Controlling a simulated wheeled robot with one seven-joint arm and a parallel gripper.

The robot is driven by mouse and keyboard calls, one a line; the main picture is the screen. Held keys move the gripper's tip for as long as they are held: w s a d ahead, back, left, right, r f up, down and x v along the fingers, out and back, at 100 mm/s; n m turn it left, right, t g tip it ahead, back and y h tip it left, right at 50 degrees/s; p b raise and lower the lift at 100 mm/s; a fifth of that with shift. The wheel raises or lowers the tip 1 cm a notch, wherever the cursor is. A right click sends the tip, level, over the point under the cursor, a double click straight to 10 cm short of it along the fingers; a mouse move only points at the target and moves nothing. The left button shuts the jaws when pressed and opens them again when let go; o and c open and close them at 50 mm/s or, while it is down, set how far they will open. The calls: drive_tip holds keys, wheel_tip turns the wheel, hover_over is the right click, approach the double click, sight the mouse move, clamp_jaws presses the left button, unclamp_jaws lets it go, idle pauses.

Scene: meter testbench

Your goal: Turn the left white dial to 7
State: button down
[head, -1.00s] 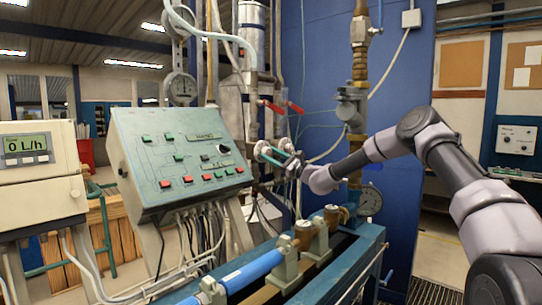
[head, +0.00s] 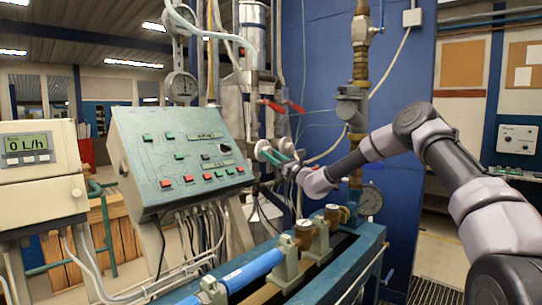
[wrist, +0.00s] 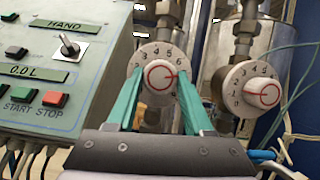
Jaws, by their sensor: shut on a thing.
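The left white dial (wrist: 161,52) is in the middle of the wrist view, with black numbers around its rim and a white knob (wrist: 158,76) at its centre. A red ring and line mark the knob; the line points right, a little below the 6. The teal fingers of my gripper (wrist: 160,80) are shut on this knob, one on each side. The right finger hides the numbers past 6. A second white dial (wrist: 258,88) is to the right, apart from my gripper. In the head view my gripper (head: 272,155) reaches the left dial (head: 262,150), whose numbers are too small to read.
The sloped control panel (head: 180,155) with buttons stands left of the dials. Red valve handles (head: 273,106) are above them. Pipes and a blue tube (head: 255,270) run below. A blue wall (head: 400,200) is behind my arm.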

drive_tip(key=shift+f, duration=0.1)
drive_tip(key=shift+c, duration=1.4)
unclamp_jaws()
drive_tip(key=v, duration=1.1)
drive_tip(key=s+a+r+n+g+h, duration=0.15)
drive_tip(key=s+r+n+g, duration=0.25)
drive_tip(key=s+n+g, duration=0.45)
drive_tip(key=s+a+r+n+g+h, duration=0.15)
drive_tip(key=s+r+n+g, duration=0.35)
drive_tip(key=s, duration=0.7)
drive_tip(key=s+d+r+n+t+h, duration=0.2)
drive_tip(key=s+d+h, duration=0.4)
drive_tip(key=s+d, duration=0.5)
drive_tip(key=s+d+r+n+t+h, duration=0.1)
drive_tip(key=s+d+n+t+h, duration=0.3)
drive_tip(key=s+d+h, duration=0.3)
drive_tip(key=s+d+t, duration=0.1)
drive_tip(key=s+d, duration=0.3)
drive_tip(key=d, duration=0.6)
drive_tip(key=shift+s+r+n, duration=0.35)
drive_tip(key=shift+s+r, duration=0.05)
